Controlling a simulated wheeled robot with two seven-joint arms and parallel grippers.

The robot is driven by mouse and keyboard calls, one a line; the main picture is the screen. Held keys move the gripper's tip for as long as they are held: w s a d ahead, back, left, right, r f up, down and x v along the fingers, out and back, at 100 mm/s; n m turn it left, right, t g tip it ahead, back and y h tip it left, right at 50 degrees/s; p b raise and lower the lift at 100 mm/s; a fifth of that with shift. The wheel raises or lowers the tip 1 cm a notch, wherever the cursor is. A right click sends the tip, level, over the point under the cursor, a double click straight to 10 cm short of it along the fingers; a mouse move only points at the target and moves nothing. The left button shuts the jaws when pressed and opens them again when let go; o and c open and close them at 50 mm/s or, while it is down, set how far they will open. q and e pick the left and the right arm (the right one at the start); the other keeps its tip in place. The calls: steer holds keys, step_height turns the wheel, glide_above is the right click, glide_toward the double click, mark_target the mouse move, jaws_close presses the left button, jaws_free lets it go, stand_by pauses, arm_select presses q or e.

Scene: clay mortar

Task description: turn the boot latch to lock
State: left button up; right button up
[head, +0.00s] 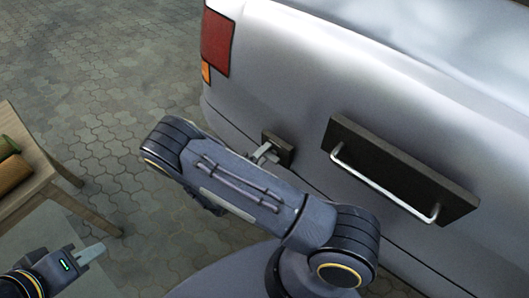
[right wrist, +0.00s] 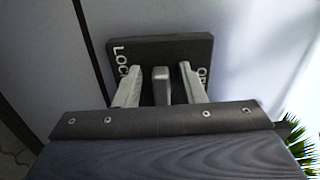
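The boot latch is a grey upright handle (right wrist: 161,86) on a dark square plate (right wrist: 165,55) marked LOCK at left and, partly covered, OP at right. In the head view the plate (head: 283,148) sits on the silver car's rear, left of the handle bar. My right gripper (right wrist: 161,84) has one finger on each side of the latch handle, with a visible gap on both sides. In the head view its fingers (head: 264,153) show at the plate, the rest hidden behind my arm. My left gripper (head: 90,254) is low at the left, away from the car; its finger gap is unclear.
The silver car (head: 300,80) fills the right side, with a red tail light (head: 217,42) and a metal handle bar (head: 385,188) on a dark panel. A wooden table (head: 50,188) with brownish rolls (head: 12,171) stands at left. Paved floor (head: 110,100) lies open between.

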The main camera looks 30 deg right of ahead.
steer(key=v, duration=0.7)
steer(key=shift+s+a, duration=0.15)
steer(key=shift+a, duration=0.2)
stand_by(0.4)
